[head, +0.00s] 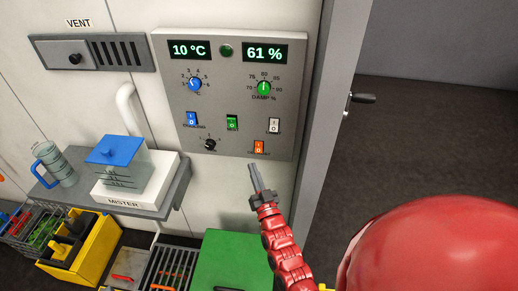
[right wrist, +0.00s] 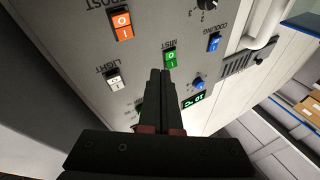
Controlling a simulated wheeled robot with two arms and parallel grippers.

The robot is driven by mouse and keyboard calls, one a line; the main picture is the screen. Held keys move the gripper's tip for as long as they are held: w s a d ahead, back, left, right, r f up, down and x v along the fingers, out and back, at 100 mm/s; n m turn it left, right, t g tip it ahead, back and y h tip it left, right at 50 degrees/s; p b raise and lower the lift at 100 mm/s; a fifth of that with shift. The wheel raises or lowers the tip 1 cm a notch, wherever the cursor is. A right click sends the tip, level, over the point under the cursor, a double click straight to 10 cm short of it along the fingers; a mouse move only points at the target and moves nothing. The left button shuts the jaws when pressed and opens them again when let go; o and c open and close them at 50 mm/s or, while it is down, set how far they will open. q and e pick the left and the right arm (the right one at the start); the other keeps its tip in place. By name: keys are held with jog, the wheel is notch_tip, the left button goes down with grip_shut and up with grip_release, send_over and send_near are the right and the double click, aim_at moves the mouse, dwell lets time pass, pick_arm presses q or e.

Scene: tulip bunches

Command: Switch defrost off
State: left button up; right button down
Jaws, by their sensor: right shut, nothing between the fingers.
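The defrost switch is an orange rocker (head: 259,147) at the lower right of the grey control panel (head: 225,145). In the right wrist view the orange rocker (right wrist: 122,25) is at the upper left, with its label partly cut off. I cannot tell which side of it is pressed in. My right gripper (head: 254,176) is shut and empty, its fingers pointing up just below the defrost switch in the head view. In the right wrist view the gripper (right wrist: 158,74) appears in front of the panel, apart from the orange rocker. My left gripper is not in view.
A white light switch (head: 273,125), green mist switch (head: 232,122) and blue cooling switch (head: 192,118) sit near the defrost switch. A small black dial (head: 210,144) is left of it. A shelf with the mister (head: 124,191) stands left; a green box (head: 234,262) is below.

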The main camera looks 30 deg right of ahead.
aim_at(255, 149)
jog(key=w+d+f+b, duration=0.3)
jog(key=w+d+b, duration=0.2)
jog(key=w, duration=0.1)
jog(key=shift+w+f+b, duration=0.15)
jog(key=shift+w+b, duration=0.1)
jog(key=shift+b, duration=0.05)
jog(key=shift+d, duration=0.1)
dwell(2.1)
jog(key=shift+w+d+f+b, duration=0.2)
jog(key=shift+w+b, duration=0.15)
jog(key=shift+b, duration=0.2)
jog(key=shift+w+d+b, duration=0.2)
jog(key=shift+w+b, duration=0.05)
jog(key=shift+b, duration=0.2)
dwell(0.5)
